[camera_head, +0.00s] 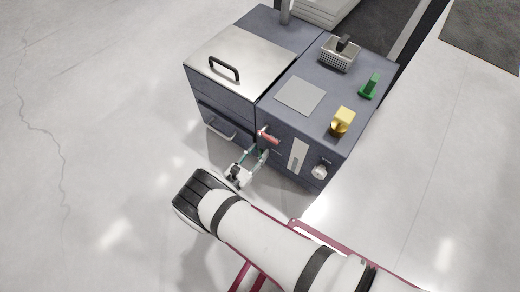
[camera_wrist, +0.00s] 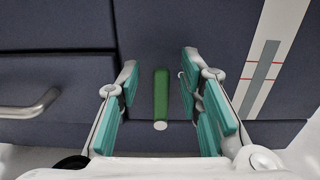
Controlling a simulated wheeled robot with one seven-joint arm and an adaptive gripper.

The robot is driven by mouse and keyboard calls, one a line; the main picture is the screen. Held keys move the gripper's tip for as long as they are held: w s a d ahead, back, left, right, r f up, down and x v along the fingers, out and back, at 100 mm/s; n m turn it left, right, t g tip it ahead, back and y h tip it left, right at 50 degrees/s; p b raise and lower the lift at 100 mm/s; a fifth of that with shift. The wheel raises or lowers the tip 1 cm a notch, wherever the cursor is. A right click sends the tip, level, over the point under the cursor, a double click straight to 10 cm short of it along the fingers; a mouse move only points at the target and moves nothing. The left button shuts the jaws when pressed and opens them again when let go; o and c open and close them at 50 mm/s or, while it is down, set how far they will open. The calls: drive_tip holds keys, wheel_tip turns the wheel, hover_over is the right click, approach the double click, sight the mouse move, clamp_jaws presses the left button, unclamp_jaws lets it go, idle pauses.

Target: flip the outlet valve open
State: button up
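My gripper (camera_head: 257,156) is close to the front of the blue-grey cabinet (camera_head: 283,160). In the wrist view my gripper (camera_wrist: 160,75) is open, with its teal-padded fingers apart. A green bar (camera_wrist: 161,92) with a pale round end stands upright between the fingers, with a gap on both sides. It looks like a valve lever. In the head view a red handle-like part (camera_head: 267,135) shows on the cabinet front by the fingertips. I cannot tell whether it belongs to the same valve as the green bar.
A white gauge strip (camera_head: 298,154) and a round knob (camera_head: 319,170) are right of my gripper. A metal drawer handle (camera_head: 220,130) is to the left. On top are a black-handled lid (camera_head: 240,55), a wire basket (camera_head: 339,55), and green (camera_head: 369,87) and yellow (camera_head: 342,120) pieces.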

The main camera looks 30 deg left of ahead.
drive_tip(key=s, duration=0.5)
drive_tip(key=shift+s+a, duration=0.25)
drive_tip(key=shift+s, duration=0.15)
